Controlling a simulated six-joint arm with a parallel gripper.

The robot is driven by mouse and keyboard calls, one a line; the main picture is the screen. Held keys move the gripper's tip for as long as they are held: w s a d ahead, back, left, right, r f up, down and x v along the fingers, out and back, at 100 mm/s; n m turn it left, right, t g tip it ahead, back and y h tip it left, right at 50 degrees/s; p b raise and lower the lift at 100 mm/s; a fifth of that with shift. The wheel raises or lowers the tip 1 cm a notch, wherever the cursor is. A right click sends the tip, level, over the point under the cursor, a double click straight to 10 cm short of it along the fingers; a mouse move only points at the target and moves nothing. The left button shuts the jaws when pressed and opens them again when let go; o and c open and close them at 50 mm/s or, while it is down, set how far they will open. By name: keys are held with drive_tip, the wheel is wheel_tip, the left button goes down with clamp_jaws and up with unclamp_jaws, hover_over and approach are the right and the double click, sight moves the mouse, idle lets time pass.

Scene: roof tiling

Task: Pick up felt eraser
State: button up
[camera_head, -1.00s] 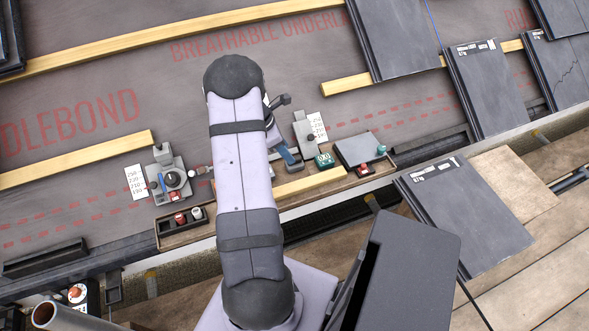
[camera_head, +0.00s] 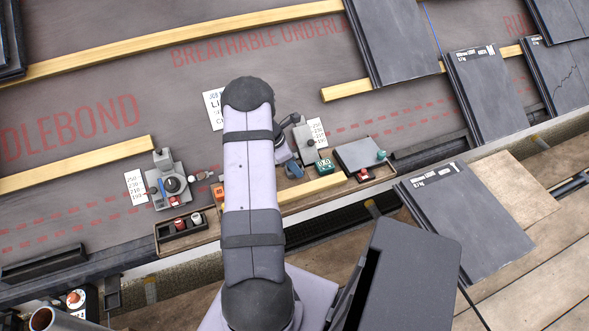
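A small blue, rounded piece (camera_head: 293,171) shows just right of my arm, at the tray's back edge. It may be the felt eraser, but it is too small and partly covered to be sure. My gripper (camera_head: 286,158) is mostly hidden behind my arm, low over the work area near the blue piece. I cannot see its fingertips clearly, nor whether it touches or holds anything.
A wooden tray (camera_head: 213,236) holds red and white pieces at its left end. A grey device (camera_head: 168,182) stands left and another (camera_head: 304,140) right. A slate tile (camera_head: 470,222) lies front right.

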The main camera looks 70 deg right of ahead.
drive_tip(key=shift+s+d+f, duration=0.1)
drive_tip(key=shift+d+f, duration=0.05)
drive_tip(key=shift+f, duration=0.25)
drive_tip(key=c, duration=0.8)
drive_tip(key=shift+r, duration=0.1)
wheel_tip(320, 180, up, 10)
drive_tip(key=shift+f+p, duration=0.1)
drive_tip(key=shift+p, duration=0.2)
drive_tip(key=shift+o, duration=0.5)
